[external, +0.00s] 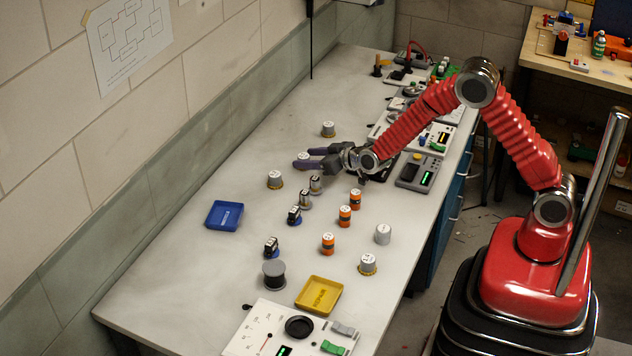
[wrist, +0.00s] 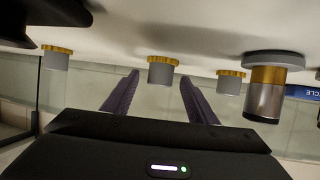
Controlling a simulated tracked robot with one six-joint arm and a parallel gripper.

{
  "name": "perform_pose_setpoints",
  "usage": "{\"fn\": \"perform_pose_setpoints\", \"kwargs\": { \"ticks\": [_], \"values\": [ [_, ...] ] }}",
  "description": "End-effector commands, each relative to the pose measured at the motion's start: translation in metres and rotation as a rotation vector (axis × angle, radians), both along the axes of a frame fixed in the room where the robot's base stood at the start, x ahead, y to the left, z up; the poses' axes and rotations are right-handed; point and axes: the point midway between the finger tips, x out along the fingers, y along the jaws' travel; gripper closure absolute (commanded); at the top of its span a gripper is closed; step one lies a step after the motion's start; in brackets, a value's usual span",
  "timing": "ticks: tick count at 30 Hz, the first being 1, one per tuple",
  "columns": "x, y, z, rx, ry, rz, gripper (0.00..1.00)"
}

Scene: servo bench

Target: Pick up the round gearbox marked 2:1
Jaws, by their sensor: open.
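Several round grey gearboxes with gold base rings stand on the bench, with small marks on top that I cannot read, so I cannot tell which is 2:1. One gearbox (wrist: 163,72) shows between my finger lines in the upside-down wrist view; in the external view this gearbox (external: 303,155) is partly hidden by the fingers. My gripper (external: 308,158) is open, low over the bench and pointing towards the wall; in the wrist view its fingers are spread and empty. Other gearboxes stand at the back (external: 328,129), to the left (external: 275,179) and near the front (external: 368,264).
A silver motor (external: 315,184), more motors and orange cylinders (external: 345,215) stand just in front of my gripper. A blue tray (external: 224,215) and a yellow tray (external: 318,294) lie further left and forward. Instruments (external: 418,173) line the right edge.

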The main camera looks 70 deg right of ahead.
Motion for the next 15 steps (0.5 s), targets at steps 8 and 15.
{"fn": "perform_pose_setpoints", "kwargs": {
  "ticks": [8,15],
  "values": [
    [0.021,-0.004,-0.009,0.001,0.001,0.001,0.47],
    [0.021,-0.004,-0.009,0.001,0.001,0.001,0.47]
  ]
}}
